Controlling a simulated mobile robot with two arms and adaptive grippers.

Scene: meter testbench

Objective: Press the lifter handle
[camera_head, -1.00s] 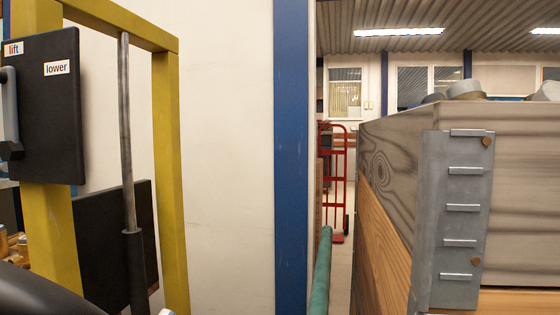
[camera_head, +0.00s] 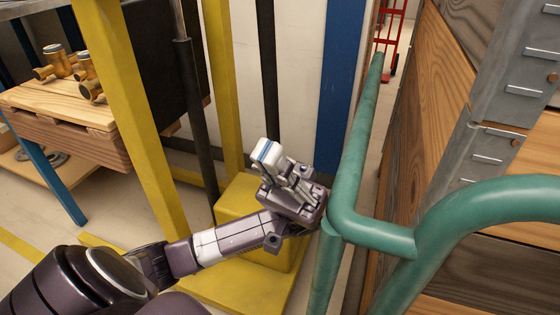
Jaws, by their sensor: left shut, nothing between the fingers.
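The lifter handle and the lift/lower panel are not in the view now. The yellow lifter frame shows, with its near post (camera_head: 128,120), its far post (camera_head: 222,80) and a yellow base block (camera_head: 238,205). A dark piston rod (camera_head: 195,110) stands between the posts. My left gripper (camera_head: 265,152) is shut and empty, its pale fingertips pointing up and away, in front of the yellow base block. It appears close to the green rail, but the gap cannot be judged. My right gripper is not in view.
A green tubular rail (camera_head: 348,180) bends across the right side, close to my left wrist. Wooden crates with a metal bracket (camera_head: 500,100) stand behind it. A wooden bench (camera_head: 60,112) with brass fittings (camera_head: 58,62) is at left. A red hand truck (camera_head: 390,35) stands farther back.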

